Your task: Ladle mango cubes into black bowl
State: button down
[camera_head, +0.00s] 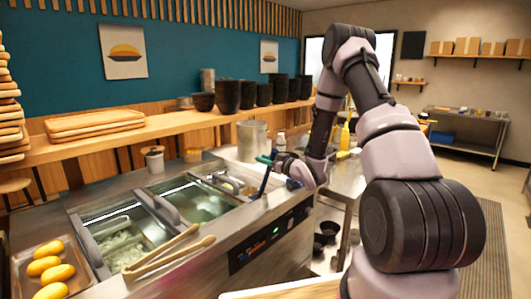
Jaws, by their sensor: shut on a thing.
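My gripper (274,159) is above the far end of the steel counter, small in the head view. It is shut on a dark blue upright handle (265,180), which looks like the ladle's. The handle's lower end is by the small far compartments (232,183); I cannot see the ladle's cup. Some yellowish content shows there, too small to tell whether it is mango cubes. A black bowl (203,101) stands on the wooden shelf.
Sunken bins (122,243) line the counter (190,270). Wooden tongs (168,252) lie across its front. A tray of whole yellow fruit (52,270) is at the left. Black cups (228,96) and wooden trays (95,122) stand on the shelf. A steel pot (251,141) is behind my gripper.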

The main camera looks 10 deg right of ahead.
jog(key=f, duration=0.4)
jog(key=shift+s+d, duration=0.3)
jog(key=shift+s, duration=0.05)
jog(key=shift+s+d+f+t+y, duration=0.3)
jog(key=shift+s+f+t+y, duration=0.2)
jog(key=shift+s+f+t, duration=0.35)
jog(key=shift+w+r, duration=0.1)
jog(key=shift+w, duration=0.05)
jog(key=shift+r, duration=0.1)
jog(key=shift+g, duration=0.25)
jog(key=shift+w+a+r, duration=0.1)
jog(key=shift+w+r, duration=0.1)
jog(key=shift+r, duration=2.15)
jog(key=shift+w+a+r, duration=0.1)
jog(key=shift+w+r, duration=0.05)
jog(key=shift+r, duration=2.2)
notch_tip(320, 180, up, 8)
jog(key=shift+s+d, duration=0.15)
jog(key=shift+s, duration=0.15)
jog(key=shift+f, duration=0.1)
